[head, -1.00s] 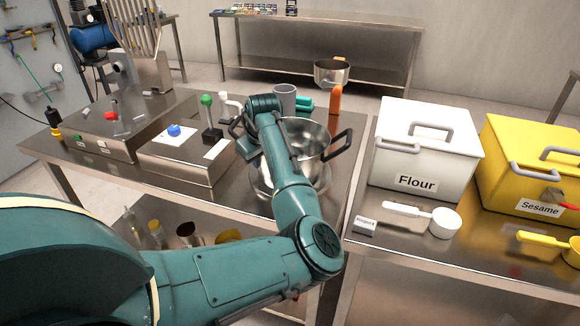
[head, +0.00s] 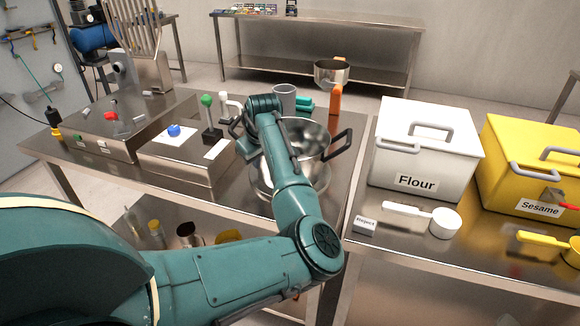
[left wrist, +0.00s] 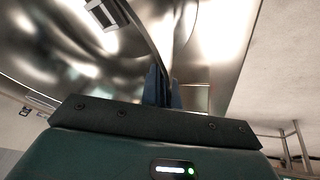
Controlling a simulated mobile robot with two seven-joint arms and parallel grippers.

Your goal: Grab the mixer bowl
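The mixer bowl (head: 312,138) is a shiny steel bowl with black side handles. It stands on the steel table at centre, partly hidden by my left arm. My left gripper (head: 246,146) is at the bowl's left side in the head view, its fingers mostly hidden there. In the left wrist view, the two dark fingers (left wrist: 164,90) are close together with the edge of the bowl (left wrist: 75,65) running between them. They look shut on the bowl's rim. My right gripper is not in view.
A box with a blue button (head: 185,160) and a green-knobbed lever (head: 209,120) stand left of the bowl. A grey cup (head: 284,99) is behind it. A white flour bin (head: 420,150) and a yellow sesame bin (head: 515,160) stand on the right table, with scoops in front.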

